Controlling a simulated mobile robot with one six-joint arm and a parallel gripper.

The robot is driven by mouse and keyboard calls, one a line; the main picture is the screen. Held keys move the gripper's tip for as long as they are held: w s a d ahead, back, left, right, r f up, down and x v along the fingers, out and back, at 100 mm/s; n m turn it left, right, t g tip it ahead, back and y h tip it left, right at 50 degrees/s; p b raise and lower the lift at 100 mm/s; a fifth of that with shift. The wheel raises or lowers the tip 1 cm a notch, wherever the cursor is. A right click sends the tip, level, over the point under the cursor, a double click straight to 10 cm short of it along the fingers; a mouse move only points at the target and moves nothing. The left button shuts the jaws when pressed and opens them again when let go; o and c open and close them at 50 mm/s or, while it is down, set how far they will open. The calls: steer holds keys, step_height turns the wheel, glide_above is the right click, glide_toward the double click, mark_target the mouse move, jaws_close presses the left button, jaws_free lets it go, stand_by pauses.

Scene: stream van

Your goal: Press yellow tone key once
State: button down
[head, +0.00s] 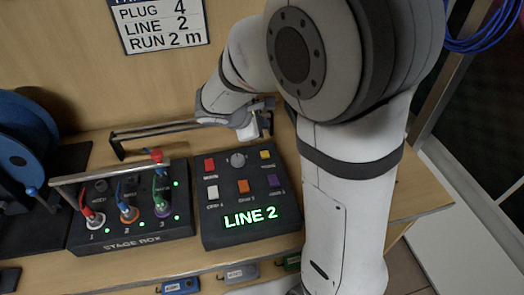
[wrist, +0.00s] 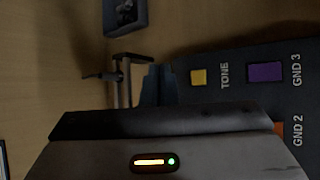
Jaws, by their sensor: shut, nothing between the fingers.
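The yellow tone key (head: 265,154) is at the top right of the dark control box (head: 212,236), whose green display reads LINE 2. In the wrist view the yellow key (wrist: 199,77) sits beside the word TONE. My gripper (head: 265,127) is shut and empty, just behind the box's back edge near the yellow key. In the wrist view its dark fingertips (wrist: 157,83) show left of the key, apart from it in the picture. Their height above the box is hard to tell.
The stage box (head: 130,243) with plugged cables and a metal rail stands left. A blue reel (head: 22,135) is far left.

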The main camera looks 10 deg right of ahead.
mark_target(262, 156)
step_height(262, 156, down, 9)
steer(key=b, duration=0.7)
steer(key=shift+r, duration=0.1)
stand_by(2.0)
steer(key=shift+f+b, duration=0.4)
steer(key=shift+b, duration=0.1)
steer(key=shift+s+f+b, duration=0.1)
steer(key=shift+f+b, duration=0.3)
stand_by(0.5)
steer(key=shift+r, duration=0.1)
steer(key=shift+r+p, duration=0.6)
steer(key=shift+r, duration=0.15)
